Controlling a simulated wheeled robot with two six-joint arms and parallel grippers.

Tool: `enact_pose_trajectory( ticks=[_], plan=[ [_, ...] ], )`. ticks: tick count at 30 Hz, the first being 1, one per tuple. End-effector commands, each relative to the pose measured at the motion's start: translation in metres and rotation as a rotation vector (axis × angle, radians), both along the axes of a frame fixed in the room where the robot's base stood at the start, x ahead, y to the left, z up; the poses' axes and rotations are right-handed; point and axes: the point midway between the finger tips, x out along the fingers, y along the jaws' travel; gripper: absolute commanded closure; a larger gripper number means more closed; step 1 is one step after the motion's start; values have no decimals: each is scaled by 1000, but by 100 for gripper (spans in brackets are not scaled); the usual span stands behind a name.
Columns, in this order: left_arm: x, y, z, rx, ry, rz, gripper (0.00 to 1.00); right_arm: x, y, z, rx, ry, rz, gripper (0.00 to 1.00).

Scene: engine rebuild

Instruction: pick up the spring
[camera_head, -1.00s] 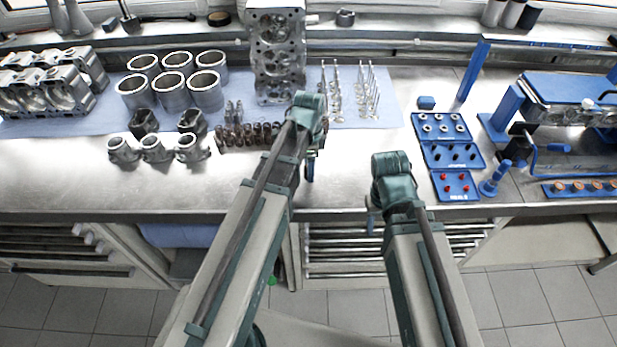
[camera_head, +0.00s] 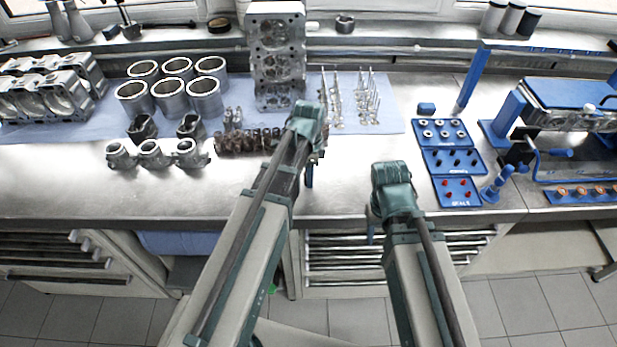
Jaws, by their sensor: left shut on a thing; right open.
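A row of dark brown coil springs (camera_head: 248,141) stands on the bench, left of my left gripper. My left gripper (camera_head: 309,178) points down over the front part of the bench, just right of the row. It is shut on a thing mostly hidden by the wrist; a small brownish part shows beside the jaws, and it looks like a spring. The right end of the row is partly behind my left arm. My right gripper (camera_head: 371,232) is open, near the front edge of the bench, with its jaws largely hidden by its wrist.
Valves (camera_head: 368,100) stand behind on a blue mat (camera_head: 395,118), beside an upright cylinder head (camera_head: 277,60). Liners (camera_head: 172,97) and pistons (camera_head: 153,155) are at left. Blue trays (camera_head: 455,192) and a blue stand (camera_head: 507,115) are at right. The bench front between pistons and trays is largely clear.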

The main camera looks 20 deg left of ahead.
Motion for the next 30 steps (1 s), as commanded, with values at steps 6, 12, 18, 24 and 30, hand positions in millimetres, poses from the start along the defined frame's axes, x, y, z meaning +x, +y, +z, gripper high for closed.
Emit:
enact_pose_trajectory(
  ticks=[6,12,18,24,30],
  plan=[
    [0,0,4,0,0,0,100,0,0,4,0,0,0,50],
    [0,0,19,0,0,0,100,0,0,19,0,0,0,50],
    [0,0,44,0,0,0,100,0,0,44,0,0,0,50],
    [-38,-36,41,0,0,-6,100,0,0,41,0,0,0,50],
    [-73,-72,46,0,0,-6,100,0,0,45,0,0,0,50]
  ],
)
